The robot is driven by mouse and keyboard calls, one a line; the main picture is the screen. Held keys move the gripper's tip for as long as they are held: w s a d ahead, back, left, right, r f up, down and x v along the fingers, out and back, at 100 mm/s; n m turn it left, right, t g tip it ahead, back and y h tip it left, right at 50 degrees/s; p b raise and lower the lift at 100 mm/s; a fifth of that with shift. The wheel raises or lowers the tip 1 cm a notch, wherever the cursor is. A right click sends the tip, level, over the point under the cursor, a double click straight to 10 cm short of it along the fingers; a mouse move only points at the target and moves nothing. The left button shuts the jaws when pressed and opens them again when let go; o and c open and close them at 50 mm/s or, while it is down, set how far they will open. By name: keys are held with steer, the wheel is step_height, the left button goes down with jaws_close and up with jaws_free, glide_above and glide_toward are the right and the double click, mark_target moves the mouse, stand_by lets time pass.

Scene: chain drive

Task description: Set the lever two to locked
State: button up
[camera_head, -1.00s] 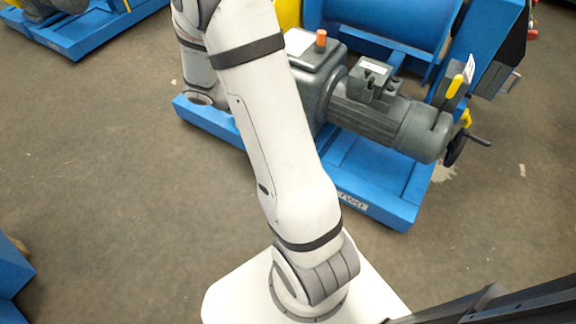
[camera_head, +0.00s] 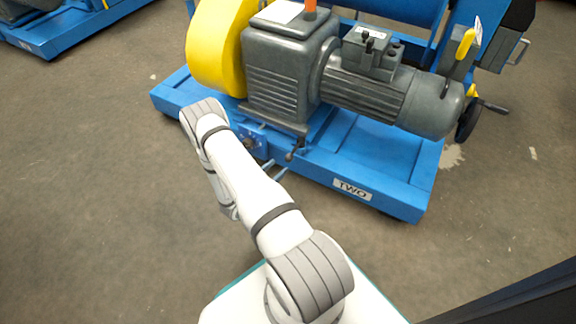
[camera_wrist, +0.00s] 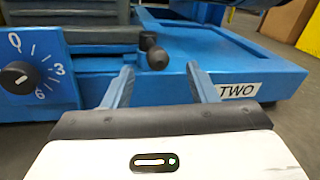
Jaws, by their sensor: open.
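The blue machine base (camera_head: 395,185) carries a plate reading TWO (camera_head: 352,189), which also shows in the wrist view (camera_wrist: 238,90). A short lever with a dark ball end (camera_wrist: 157,57) sticks out from the front of this base, right of the dial. It shows small in the head view (camera_head: 291,156). My gripper (camera_wrist: 159,67) is open and empty. Its two fingers point at the base, with the ball end between and beyond their tips in the picture. I cannot tell whether they touch. No marking for locked is readable.
A black dial knob (camera_wrist: 17,77) with numbers sits left of the lever. A grey motor (camera_head: 390,100) and yellow guard (camera_head: 215,50) stand above. A yellow handle (camera_head: 464,45) and black handwheel (camera_head: 468,119) are at the right end. The floor in front is clear.

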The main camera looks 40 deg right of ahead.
mark_target(287, 160)
steer(key=d, duration=0.2)
steer(key=d+b, duration=0.1)
steer(key=d, duration=0.1)
steer(key=w+d+f+b, duration=0.1)
steer(key=d, duration=0.1)
steer(key=shift+w+d, duration=0.1)
steer(key=shift+d, duration=0.1)
steer(key=shift+w+d+r+b, duration=0.15)
steer(key=shift+d+b, duration=0.25)
steer(key=shift+d, duration=0.25)
steer(key=shift+c, duration=0.5)
jaws_close()
steer(key=shift+a, duration=0.45)
steer(key=shift+d+g, duration=0.3)
steer(key=shift+d, duration=0.15)
